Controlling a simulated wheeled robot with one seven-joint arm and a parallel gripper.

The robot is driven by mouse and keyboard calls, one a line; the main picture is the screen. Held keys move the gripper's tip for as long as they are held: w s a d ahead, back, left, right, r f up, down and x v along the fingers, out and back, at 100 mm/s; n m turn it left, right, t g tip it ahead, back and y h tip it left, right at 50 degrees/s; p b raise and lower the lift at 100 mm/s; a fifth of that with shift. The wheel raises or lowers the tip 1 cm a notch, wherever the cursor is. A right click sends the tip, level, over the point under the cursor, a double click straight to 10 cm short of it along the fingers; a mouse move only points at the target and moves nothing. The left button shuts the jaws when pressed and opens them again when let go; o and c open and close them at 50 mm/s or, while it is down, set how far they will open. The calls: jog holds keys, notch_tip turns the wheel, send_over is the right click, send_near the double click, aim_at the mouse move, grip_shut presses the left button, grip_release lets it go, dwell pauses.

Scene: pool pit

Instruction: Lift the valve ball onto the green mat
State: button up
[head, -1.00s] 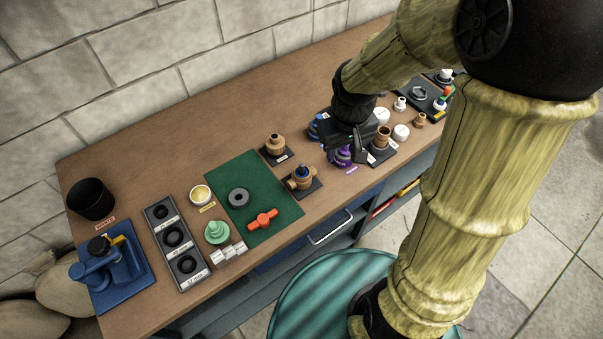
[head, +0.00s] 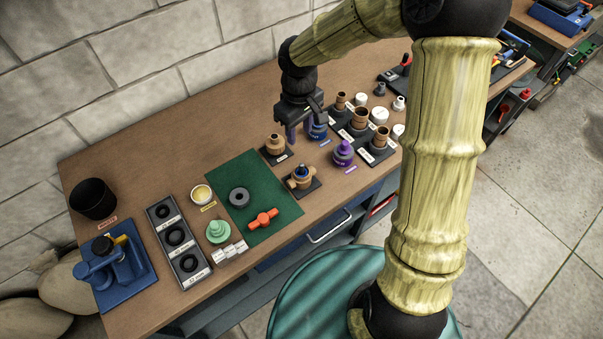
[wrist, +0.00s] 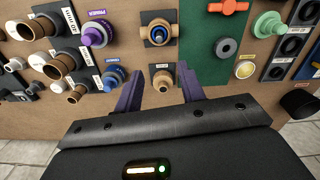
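The green mat (head: 283,203) lies at the middle of the bench, with a grey ring (head: 239,197) and an orange T-handle (head: 263,219) on it. To its right, a brass valve body (head: 302,179) sits on a dark plate; it also shows in the wrist view (wrist: 158,31). Something dark and bluish sits in its top; I cannot tell whether that is the valve ball. My gripper (head: 299,138) hangs over the bench behind the valve body, fingers pointing down. In the wrist view its purple fingers (wrist: 160,88) are apart, with a brass fitting (wrist: 162,79) showing beyond the gap.
The brass fitting stands on its own plate (head: 267,157) near my gripper. Blue (head: 318,132) and purple (head: 343,153) labelled pots stand to the right, with brass bushings (head: 359,118) beyond.

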jog(key=p, duration=0.1)
send_near(301, 164)
jog(key=f, duration=0.5)
jog(key=shift+w+a+f, duration=0.1)
jog(key=shift+w+a, duration=0.05)
jog(key=shift+w, duration=0.05)
jog(key=shift+s+d+f+p, duration=0.15)
jog(key=shift+f+p, duration=0.2)
jog(key=shift+f, duration=0.95)
jog(key=shift+s+d+f+p, duration=0.1)
jog(key=shift+f+p, duration=0.2)
jog(key=shift+f, duration=0.95)
grip_shut()
